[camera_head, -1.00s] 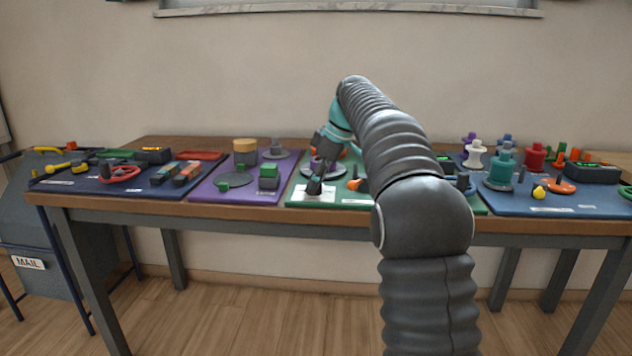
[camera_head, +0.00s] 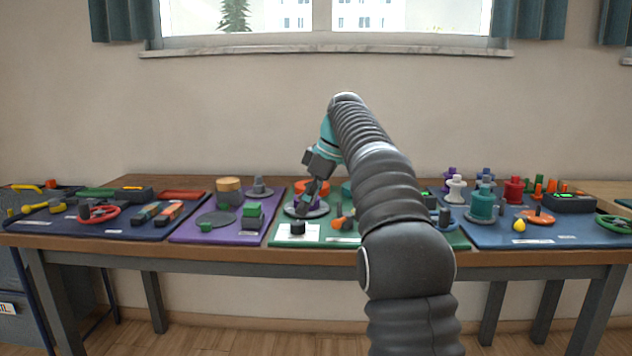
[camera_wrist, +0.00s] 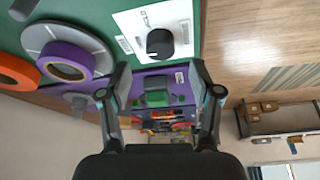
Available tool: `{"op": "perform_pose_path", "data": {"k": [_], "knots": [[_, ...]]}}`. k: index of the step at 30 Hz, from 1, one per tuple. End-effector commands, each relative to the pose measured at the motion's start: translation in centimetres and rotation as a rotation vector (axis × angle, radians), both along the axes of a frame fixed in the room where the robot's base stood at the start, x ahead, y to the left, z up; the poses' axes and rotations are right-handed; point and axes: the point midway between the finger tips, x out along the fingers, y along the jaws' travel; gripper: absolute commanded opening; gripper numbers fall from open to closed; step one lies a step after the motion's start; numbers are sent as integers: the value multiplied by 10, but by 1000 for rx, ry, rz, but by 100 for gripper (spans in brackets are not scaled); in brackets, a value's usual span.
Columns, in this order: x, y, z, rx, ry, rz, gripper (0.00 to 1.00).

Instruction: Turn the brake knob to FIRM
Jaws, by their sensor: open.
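The brake knob (camera_wrist: 160,43) is a round black knob on a white plate (camera_wrist: 126,22) with small labels around it, too small to read. Its setting is not clear to me. In the head view the knob (camera_head: 298,228) stands at the front left of the green mat (camera_head: 340,233). My gripper (camera_head: 302,206) is above and just behind the knob there, apart from it. In the wrist view my gripper (camera_wrist: 160,76) is open and empty, its fingers spread wide, with the knob beyond the fingertips.
A grey disc with a purple ring (camera_wrist: 66,62) and an orange ring (camera_wrist: 16,72) are beside the plate. A purple mat (camera_head: 185,236) with a green block (camera_head: 252,216) lies to the left. A blue mat (camera_head: 490,237) with spools lies to the right.

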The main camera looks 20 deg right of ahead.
Motion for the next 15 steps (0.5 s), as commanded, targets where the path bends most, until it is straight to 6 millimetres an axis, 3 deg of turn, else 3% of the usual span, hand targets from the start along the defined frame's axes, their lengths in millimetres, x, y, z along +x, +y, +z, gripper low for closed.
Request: {"op": "perform_pose_path", "data": {"k": [9, 15], "knots": [[-7, -14, 39, 0, -2, 0, 64], [-8, -18, 52, 2, -3, 1, 64]]}}
